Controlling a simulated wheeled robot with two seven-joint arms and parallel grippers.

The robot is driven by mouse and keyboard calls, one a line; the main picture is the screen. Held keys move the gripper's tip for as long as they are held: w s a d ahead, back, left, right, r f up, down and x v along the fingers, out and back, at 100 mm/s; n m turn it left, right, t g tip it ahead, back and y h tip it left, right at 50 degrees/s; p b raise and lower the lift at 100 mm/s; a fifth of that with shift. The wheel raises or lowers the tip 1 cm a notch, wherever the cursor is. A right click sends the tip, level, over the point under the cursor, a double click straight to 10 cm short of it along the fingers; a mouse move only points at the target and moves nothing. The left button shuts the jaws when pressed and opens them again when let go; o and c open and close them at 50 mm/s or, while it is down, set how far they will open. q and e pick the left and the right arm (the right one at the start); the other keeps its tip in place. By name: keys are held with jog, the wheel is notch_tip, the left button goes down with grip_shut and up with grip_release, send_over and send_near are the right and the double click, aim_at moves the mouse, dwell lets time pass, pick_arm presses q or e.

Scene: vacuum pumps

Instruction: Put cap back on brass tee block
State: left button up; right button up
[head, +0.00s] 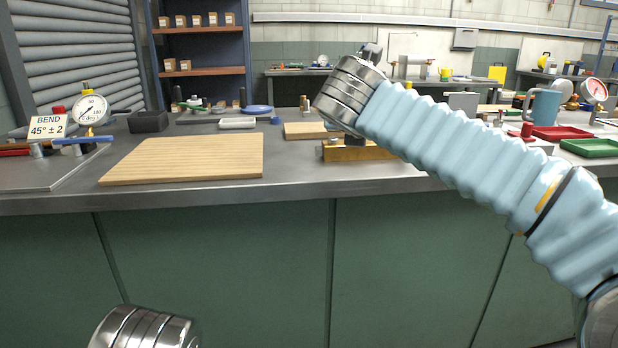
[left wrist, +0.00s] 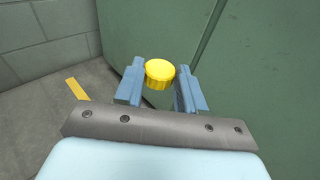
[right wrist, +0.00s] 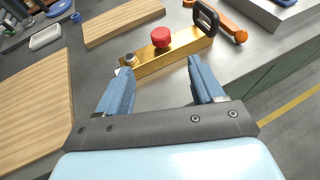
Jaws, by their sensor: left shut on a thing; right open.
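A yellow ribbed cap (left wrist: 160,74) is held between the fingers of my left gripper (left wrist: 160,69), low in front of the green cabinet front. In the head view only the end of my left arm shows at the bottom left; its fingers and the cap are out of sight. The brass tee block (head: 358,152) lies on the bench, partly hidden by my right arm. In the right wrist view the brass block (right wrist: 188,46) carries a red cap (right wrist: 161,36), a small metal fitting at its near end and a black handle. My right gripper (right wrist: 158,72) is open and empty, just short of the block.
A wooden board (head: 185,160) lies left of the block, with a smaller board (head: 305,130) behind. A dial gauge (head: 91,110) stands at the left. A blue mug (head: 543,106), red tray (head: 562,133) and green tray (head: 592,147) stand right. An orange tool (right wrist: 228,22) lies beyond the block.

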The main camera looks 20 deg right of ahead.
jog(key=shift+x, duration=3.45)
jog(key=p+x, duration=0.1)
jog(key=x, duration=0.4)
jog(key=shift+d+f, duration=0.1)
grip_shut()
